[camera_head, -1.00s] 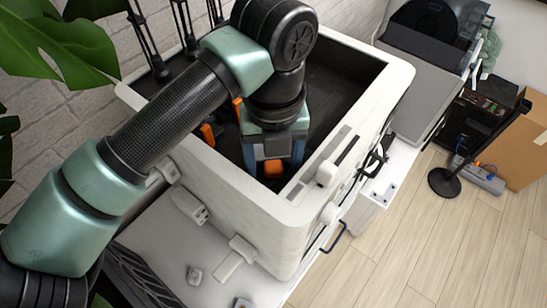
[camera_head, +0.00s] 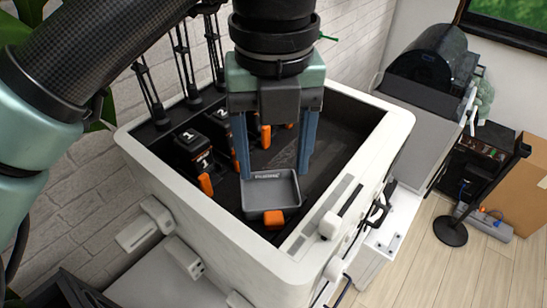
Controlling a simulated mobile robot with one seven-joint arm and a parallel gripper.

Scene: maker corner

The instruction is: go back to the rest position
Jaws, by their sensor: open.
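My gripper (camera_head: 274,172) is above the black interior of a white open-topped machine (camera_head: 395,125), pointing down. Its two blue-grey fingers are spread wide and hold nothing. A small grey tray (camera_head: 270,192) lies in the machine, just below and in front of the fingertips. An orange block (camera_head: 274,219) sits at the tray's front edge. The fingers overlap the tray's back edge in the picture; I cannot tell whether they touch it.
Black boxes marked with numbers (camera_head: 190,138) and orange blocks (camera_head: 205,184) stand along the machine's left inside. Black rods (camera_head: 147,92) rise at its back left. A black stand (camera_head: 451,231) and a cardboard box (camera_head: 534,180) are on the floor at right.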

